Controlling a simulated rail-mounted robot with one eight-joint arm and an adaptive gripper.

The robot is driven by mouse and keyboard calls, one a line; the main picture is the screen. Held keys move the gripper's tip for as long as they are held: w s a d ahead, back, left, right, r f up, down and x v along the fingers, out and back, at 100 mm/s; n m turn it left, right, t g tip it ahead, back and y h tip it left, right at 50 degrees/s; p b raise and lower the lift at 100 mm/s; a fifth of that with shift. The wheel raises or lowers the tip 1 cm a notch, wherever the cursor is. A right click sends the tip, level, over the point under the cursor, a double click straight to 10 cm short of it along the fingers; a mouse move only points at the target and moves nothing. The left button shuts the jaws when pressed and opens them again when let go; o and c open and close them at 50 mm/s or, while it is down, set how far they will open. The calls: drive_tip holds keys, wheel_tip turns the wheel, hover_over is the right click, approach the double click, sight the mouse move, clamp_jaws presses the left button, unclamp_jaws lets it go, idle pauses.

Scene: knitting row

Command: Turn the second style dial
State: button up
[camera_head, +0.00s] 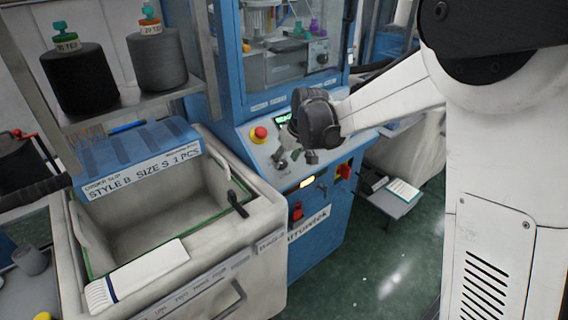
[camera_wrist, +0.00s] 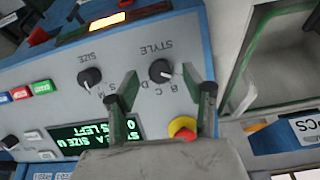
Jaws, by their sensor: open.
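The style dial (camera_wrist: 161,70) is a black knob with a white pointer mark on the sloped grey control panel (camera_wrist: 60,62). Letters B, C and D show beside it; any letter beyond B is hidden by a finger. My gripper (camera_wrist: 160,74) is open and empty, with one fingertip on each side of the style dial in the wrist view. I cannot tell how high the fingers are above the panel. In the head view my gripper (camera_head: 292,158) is over the panel of the blue machine (camera_head: 228,75) and hides part of the dials.
The size dial (camera_wrist: 90,77) sits left of the style dial in the wrist view. A red emergency stop (camera_wrist: 183,128) and green display (camera_wrist: 95,137) are close by. A grey bin (camera_head: 250,225) with a slip reading "STYLE B SIZE S" (camera_head: 140,172) stands left of the machine.

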sight(282, 164)
drive_tip(key=shift+x, duration=1.35)
clamp_jaws()
